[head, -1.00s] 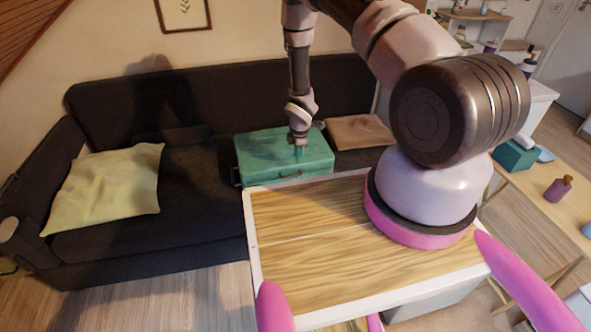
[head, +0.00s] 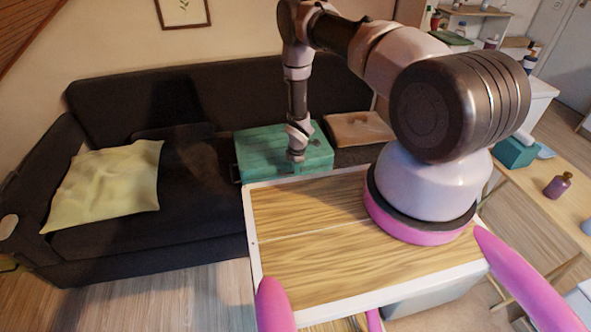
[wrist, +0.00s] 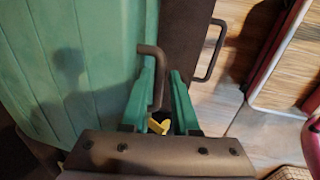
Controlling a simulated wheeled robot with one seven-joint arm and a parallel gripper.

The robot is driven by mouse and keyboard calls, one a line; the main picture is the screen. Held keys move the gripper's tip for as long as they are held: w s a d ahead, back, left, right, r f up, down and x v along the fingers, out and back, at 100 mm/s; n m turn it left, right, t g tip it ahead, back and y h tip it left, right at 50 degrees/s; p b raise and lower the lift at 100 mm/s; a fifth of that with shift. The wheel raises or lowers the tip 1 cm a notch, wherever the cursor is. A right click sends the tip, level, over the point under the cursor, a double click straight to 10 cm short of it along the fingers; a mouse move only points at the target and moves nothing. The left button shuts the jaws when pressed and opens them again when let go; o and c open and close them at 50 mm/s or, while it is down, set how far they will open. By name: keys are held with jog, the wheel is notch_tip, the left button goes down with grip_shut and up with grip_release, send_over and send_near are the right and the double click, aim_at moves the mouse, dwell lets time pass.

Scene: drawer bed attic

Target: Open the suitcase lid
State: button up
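The green suitcase (head: 262,150) lies on the dark sofa with its lid down. In the wrist view its green top (wrist: 75,60) fills the left side. A dark bar handle (wrist: 153,50) stands at the lid's edge, and a second dark handle (wrist: 218,45) shows farther right on the dark side below. My gripper (wrist: 164,75) is at the lid's edge, its two green fingers apart. The near part of the lid handle runs down between the fingers, close to the left one. I cannot tell whether they touch it. In the head view my gripper (head: 295,158) is over the suitcase's front edge.
A wood-topped table (head: 310,240) with a white rim stands close in front of the suitcase. A brown cushion (head: 358,128) lies just right of it and a yellow cushion (head: 105,185) farther left. A side table (head: 545,180) holds small items at the right.

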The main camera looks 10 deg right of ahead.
grip_shut()
dwell(1.4)
